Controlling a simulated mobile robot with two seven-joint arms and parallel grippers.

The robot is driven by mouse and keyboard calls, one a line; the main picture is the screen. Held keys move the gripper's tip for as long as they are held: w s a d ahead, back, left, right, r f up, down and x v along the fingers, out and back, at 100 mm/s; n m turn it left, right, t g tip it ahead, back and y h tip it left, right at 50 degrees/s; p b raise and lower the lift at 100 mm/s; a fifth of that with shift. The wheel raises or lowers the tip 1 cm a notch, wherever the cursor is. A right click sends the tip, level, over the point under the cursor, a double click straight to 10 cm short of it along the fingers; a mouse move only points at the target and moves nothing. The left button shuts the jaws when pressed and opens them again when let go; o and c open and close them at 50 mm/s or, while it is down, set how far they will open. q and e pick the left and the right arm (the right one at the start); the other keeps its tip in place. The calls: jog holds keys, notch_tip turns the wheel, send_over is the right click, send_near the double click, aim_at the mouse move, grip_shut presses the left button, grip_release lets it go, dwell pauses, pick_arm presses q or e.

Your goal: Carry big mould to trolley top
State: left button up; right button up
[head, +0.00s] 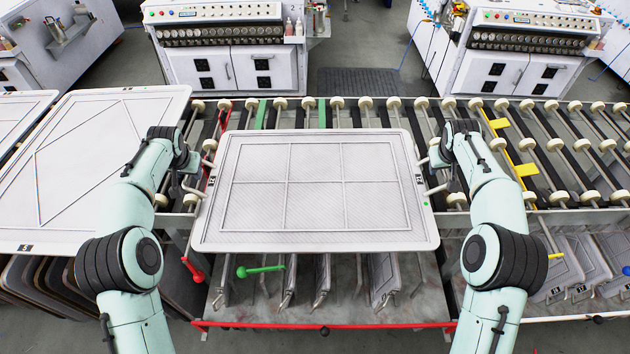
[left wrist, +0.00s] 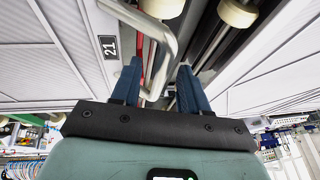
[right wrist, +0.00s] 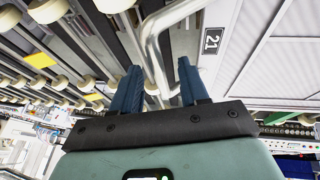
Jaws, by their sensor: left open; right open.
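A large pale grey mould (head: 265,235) with a six-panel grid lies flat in front of me, labelled 21 (left wrist: 108,47), with a silver bar handle on each side. My left gripper (left wrist: 157,85) is open, with its fingers on either side of the left handle (left wrist: 160,45). My right gripper (right wrist: 158,82) is open, with its fingers on either side of the right handle (right wrist: 152,42). Whether the fingers touch the handles I cannot tell. A red-edged frame (head: 390,325), perhaps the trolley, shows under the mould's near edge; its top is hidden.
A roller conveyor (head: 600,150) runs behind and beside the mould. Another large mould (head: 85,130) lies close on the left. Smaller moulds (head: 383,275) stand upright below, and a green lever (head: 262,270) sticks out. White control cabinets (head: 235,65) stand beyond the rollers.

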pick_arm(q)
jog(key=shift+x, duration=1.55)
pick_arm(e)
jog(key=shift+x, duration=1.5)
pick_arm(q)
grip_shut()
pick_arm(e)
grip_shut()
